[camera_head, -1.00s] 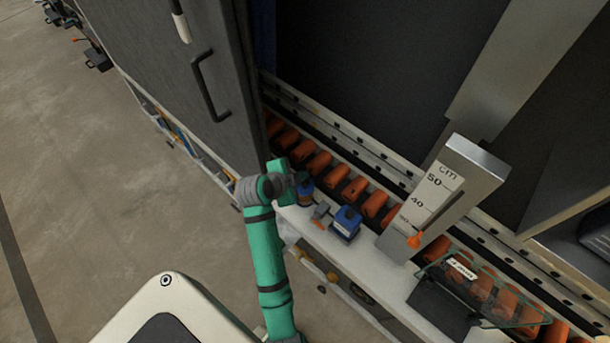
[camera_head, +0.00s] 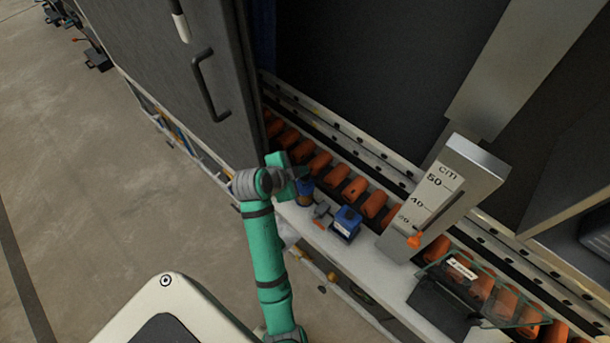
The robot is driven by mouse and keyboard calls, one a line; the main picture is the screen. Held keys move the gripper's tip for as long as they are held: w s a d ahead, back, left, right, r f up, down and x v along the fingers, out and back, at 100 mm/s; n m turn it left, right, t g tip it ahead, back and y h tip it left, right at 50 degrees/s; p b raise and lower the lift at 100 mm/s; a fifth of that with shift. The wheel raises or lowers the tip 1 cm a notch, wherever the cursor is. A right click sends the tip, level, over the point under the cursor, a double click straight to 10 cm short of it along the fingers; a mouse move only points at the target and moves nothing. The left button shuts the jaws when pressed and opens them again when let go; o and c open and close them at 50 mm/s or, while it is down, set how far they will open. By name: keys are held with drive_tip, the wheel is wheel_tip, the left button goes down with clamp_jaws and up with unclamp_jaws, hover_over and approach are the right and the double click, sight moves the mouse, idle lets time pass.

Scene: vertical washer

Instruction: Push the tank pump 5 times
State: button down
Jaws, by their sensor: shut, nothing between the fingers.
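My gripper (camera_head: 304,172) is at the end of my green arm, over the white ledge of the washer. It is small and dark here, and its fingers are shut with nothing in them. A small blue round part (camera_head: 305,194) sits on the ledge just below the fingertips and is partly covered by my wrist. It may be the tank pump, but I cannot tell for sure. I cannot tell whether the fingers touch it. A blue box-shaped unit (camera_head: 347,222) stands to its right on the same ledge.
A grey lever with an orange tip (camera_head: 320,220) lies between the blue parts. A tall cm gauge (camera_head: 437,195) and a clear cover (camera_head: 480,290) stand farther right. Orange rollers (camera_head: 354,188) run behind the ledge. A dark door with a handle (camera_head: 208,90) is at upper left.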

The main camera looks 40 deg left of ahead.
sight(302, 179)
drive_tip(key=shift+r, duration=2.5)
drive_tip(key=shift+n, duration=0.3)
idle(0.6)
wheel_tip(302, 179, up, 4)
drive_tip(key=n, duration=3.5)
drive_tip(key=shift+f, duration=0.1)
